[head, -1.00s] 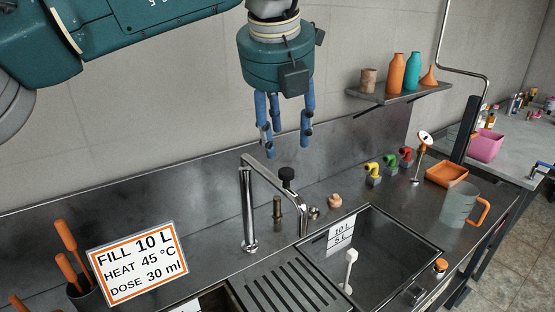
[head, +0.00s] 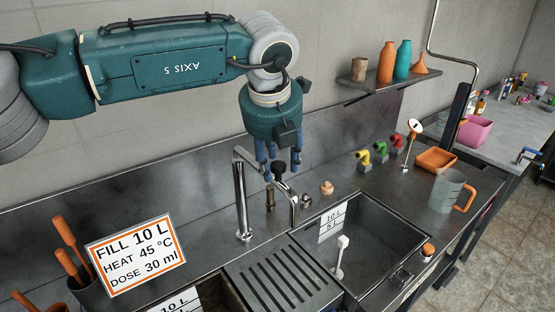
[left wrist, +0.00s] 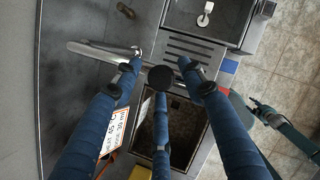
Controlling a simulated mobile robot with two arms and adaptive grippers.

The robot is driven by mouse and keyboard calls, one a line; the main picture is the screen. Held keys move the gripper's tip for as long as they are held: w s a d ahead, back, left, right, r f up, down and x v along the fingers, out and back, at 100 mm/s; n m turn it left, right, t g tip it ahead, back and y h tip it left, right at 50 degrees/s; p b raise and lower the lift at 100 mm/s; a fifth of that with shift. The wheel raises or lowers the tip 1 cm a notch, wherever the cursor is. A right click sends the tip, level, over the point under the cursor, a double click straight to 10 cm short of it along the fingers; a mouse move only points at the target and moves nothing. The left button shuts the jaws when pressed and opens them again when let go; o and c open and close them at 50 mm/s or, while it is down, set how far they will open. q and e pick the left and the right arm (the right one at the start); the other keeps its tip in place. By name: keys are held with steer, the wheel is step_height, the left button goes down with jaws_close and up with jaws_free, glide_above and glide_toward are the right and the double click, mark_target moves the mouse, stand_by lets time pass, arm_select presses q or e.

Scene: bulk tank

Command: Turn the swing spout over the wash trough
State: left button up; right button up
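The chrome swing spout (head: 240,200) rises behind the basins. Its arm reaches right and bends down near the rear left corner of the right basin (head: 375,232). A second basin (left wrist: 185,130) lies on the other side of the drainboard; I cannot tell which is the wash trough. A teal arm, apparently my right, shows small in that view.
A sign (head: 135,254) and an orange-handled tool holder (head: 85,290) stand at the left. Coloured taps (head: 380,150), an orange tray (head: 436,160) and a jug (head: 447,190) are at the right. A shelf (head: 390,82) with bottles hangs on the wall.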

arm_select(q)
steer(key=c, duration=0.8)
jaws_close()
arm_select(e)
steer(key=shift+s+d, duration=0.15)
steer(key=shift+d, duration=0.2)
steer(key=shift+d+f, duration=0.1)
